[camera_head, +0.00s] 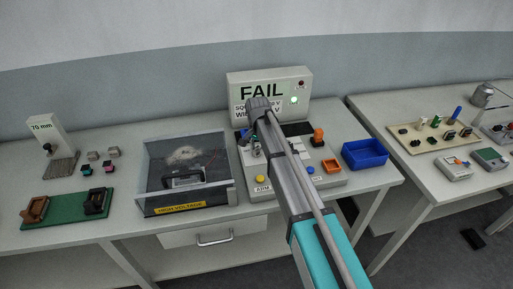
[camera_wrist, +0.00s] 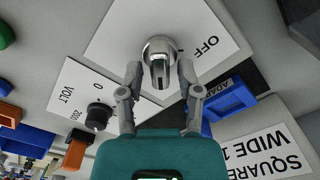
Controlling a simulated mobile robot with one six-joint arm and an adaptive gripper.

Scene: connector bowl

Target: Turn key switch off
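The key switch (camera_wrist: 160,52) is a round silver knob with a dark slot, on a white plate marked OFF (camera_wrist: 207,47), in the wrist view. The slot runs toward the bottom of the picture and does not point at the OFF word. My gripper (camera_wrist: 160,72) has one finger on each side of the knob. It is open, with narrow gaps seeming to show; contact cannot be made out. In the head view my gripper (camera_head: 250,144) is over the left part of the grey tester panel (camera_head: 259,193), and my arm hides the key switch.
The tester display (camera_head: 262,92) reads FAIL, with a green light lit. A clear-lidded high voltage box (camera_head: 187,206) stands close on the left. An orange-handled lever (camera_head: 317,137) and a blue bin (camera_head: 365,154) are to the right. Small connectors lie at the far left.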

